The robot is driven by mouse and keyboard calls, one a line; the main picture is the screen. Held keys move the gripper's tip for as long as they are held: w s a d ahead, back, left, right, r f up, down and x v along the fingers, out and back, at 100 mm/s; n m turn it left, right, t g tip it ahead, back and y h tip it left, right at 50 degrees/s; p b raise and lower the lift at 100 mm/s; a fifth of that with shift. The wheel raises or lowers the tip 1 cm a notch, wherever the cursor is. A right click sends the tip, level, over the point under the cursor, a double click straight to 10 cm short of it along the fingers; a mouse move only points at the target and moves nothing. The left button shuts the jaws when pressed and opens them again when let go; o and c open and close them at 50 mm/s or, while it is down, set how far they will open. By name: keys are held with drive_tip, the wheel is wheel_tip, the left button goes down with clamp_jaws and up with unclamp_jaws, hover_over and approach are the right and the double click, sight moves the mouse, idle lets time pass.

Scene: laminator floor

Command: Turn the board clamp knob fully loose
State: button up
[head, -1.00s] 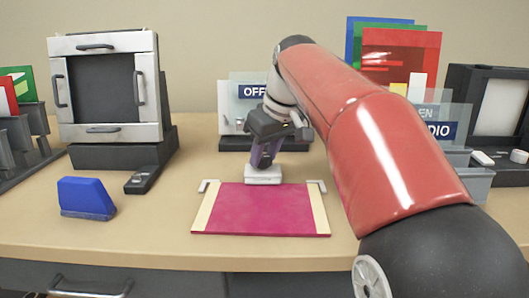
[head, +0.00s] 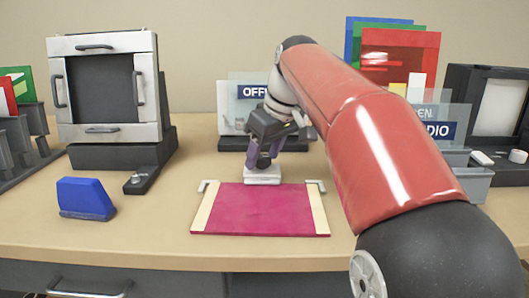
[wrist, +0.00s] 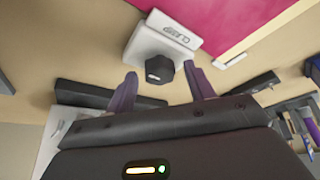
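The board clamp is a white block (head: 262,178) marked CLAMP, at the back edge of a magenta board (head: 265,208) with cream side strips. In the wrist view the white clamp block (wrist: 160,42) carries a dark, faceted knob (wrist: 159,69). My gripper (head: 263,160) points down over the clamp. In the wrist view its two purple fingers (wrist: 160,75) are apart, one on each side of the knob, with gaps showing, so they do not appear to grip it. How far the knob is turned cannot be told.
A blue squeegee-like block (head: 85,197) and a framed press (head: 106,90) stand at the left. A sign holder (head: 248,92) stands behind my gripper. Coloured sheets (head: 400,60) stand at the back right. The table is clear around the board's left side.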

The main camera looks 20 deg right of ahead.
drive_tip(key=v, duration=0.7)
drive_tip(key=shift+s+r, duration=0.15)
drive_tip(key=shift+r, duration=0.2)
drive_tip(key=shift+d, duration=0.1)
